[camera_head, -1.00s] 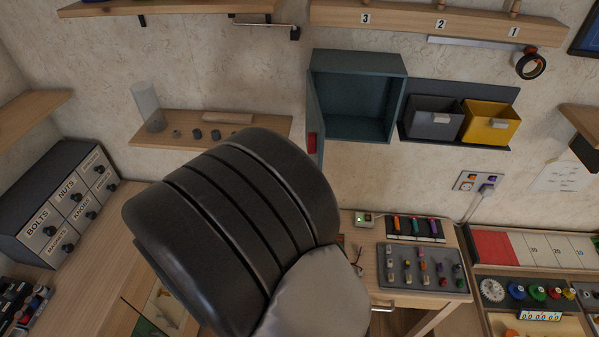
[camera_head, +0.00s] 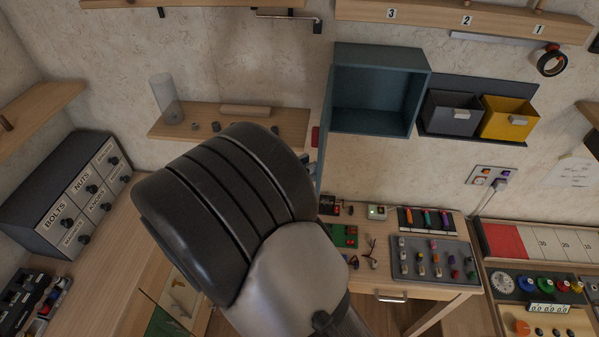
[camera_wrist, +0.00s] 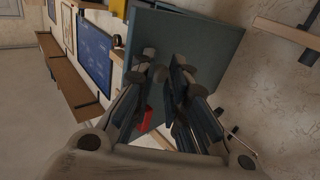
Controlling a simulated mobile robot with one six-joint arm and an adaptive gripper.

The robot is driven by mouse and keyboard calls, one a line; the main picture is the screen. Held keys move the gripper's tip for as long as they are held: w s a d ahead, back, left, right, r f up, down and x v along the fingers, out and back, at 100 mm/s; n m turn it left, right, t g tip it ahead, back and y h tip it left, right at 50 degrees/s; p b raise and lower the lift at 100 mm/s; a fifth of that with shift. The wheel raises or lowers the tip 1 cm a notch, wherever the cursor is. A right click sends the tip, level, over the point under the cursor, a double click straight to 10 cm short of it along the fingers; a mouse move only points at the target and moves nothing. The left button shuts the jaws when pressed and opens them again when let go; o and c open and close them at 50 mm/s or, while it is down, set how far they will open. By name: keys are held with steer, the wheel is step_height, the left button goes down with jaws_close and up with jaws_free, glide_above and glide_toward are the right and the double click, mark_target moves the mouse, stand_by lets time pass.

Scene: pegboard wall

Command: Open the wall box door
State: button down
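The teal wall box (camera_head: 375,98) hangs on the wall, and its inside shows empty. Its door (camera_head: 325,120) stands swung out at the box's left side, seen nearly edge-on, with a red handle (camera_head: 315,137). My arm hides part of the door's lower end in the head view, and my gripper is hidden there too. The red handle (camera_wrist: 145,120) shows past the fingers. I cannot tell whether the fingers touch or hold the door.
A grey bin (camera_head: 450,118) and a yellow bin (camera_head: 508,122) hang right of the box. A wooden shelf (camera_head: 285,125) with small parts is to its left. A workbench with a tool tray (camera_head: 435,262) stands below, and a labelled drawer cabinet (camera_head: 40,190) at left.

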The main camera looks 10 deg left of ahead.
steer(key=c, duration=1.9)
jaws_free()
steer(key=shift+w+a+r, duration=0.25)
steer(key=shift+w+r, duration=0.2)
steer(key=shift+r, duration=0.05)
steer(key=o, duration=0.4)
steer(key=shift+w, duration=0.3)
steer(key=shift+f, duration=0.1)
steer(key=v, duration=1.2)
steer(key=shift+s+d+f, duration=0.15)
steer(key=shift+s+f, duration=0.1)
steer(key=shift+f, duration=0.1)
